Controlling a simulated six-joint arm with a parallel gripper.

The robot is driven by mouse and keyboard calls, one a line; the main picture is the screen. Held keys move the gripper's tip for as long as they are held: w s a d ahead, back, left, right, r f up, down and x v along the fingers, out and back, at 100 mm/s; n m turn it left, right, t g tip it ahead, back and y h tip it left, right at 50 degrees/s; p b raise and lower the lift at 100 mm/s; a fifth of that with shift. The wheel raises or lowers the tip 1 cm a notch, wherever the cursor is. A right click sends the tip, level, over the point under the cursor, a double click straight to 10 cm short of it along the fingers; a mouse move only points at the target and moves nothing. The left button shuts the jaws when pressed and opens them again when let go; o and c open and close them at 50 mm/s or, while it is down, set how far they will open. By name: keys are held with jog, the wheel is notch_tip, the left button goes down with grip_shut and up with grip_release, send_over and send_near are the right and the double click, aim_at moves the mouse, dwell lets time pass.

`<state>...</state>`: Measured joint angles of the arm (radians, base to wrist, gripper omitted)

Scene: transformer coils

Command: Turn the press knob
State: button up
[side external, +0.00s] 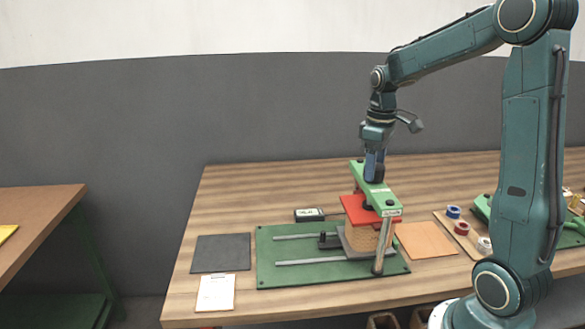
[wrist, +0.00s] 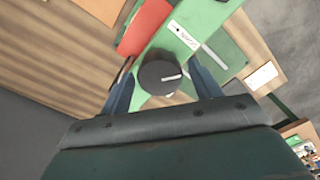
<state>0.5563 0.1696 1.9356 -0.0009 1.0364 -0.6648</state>
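The press knob (wrist: 158,78) is a dark round cap with a white pointer mark, on top of the green press beam (wrist: 186,32). In the side view the beam (side external: 384,200) spans above a red plate (side external: 356,211) and a tan coil (side external: 364,238). My gripper (side external: 374,168) points down at the beam's far end, over the knob. In the wrist view its two blue fingers (wrist: 161,72) stand on either side of the knob, with narrow gaps showing. The gripper looks open around the knob. The fingertips' depth beside it is hard to judge.
The press stands on a green base (side external: 285,247) with a metal post (side external: 382,250). A dark mat (side external: 221,253), a white sheet (side external: 215,293) and a black meter (side external: 309,215) lie to the left. A brown pad (side external: 425,240) and tape rolls (side external: 461,228) lie to the right.

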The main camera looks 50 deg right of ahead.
jog(key=c, duration=0.8)
jog(key=shift+o, duration=0.2)
jog(key=shift+m, duration=2.3)
jog(key=o, duration=1)
jog(key=shift+r, duration=0.1)
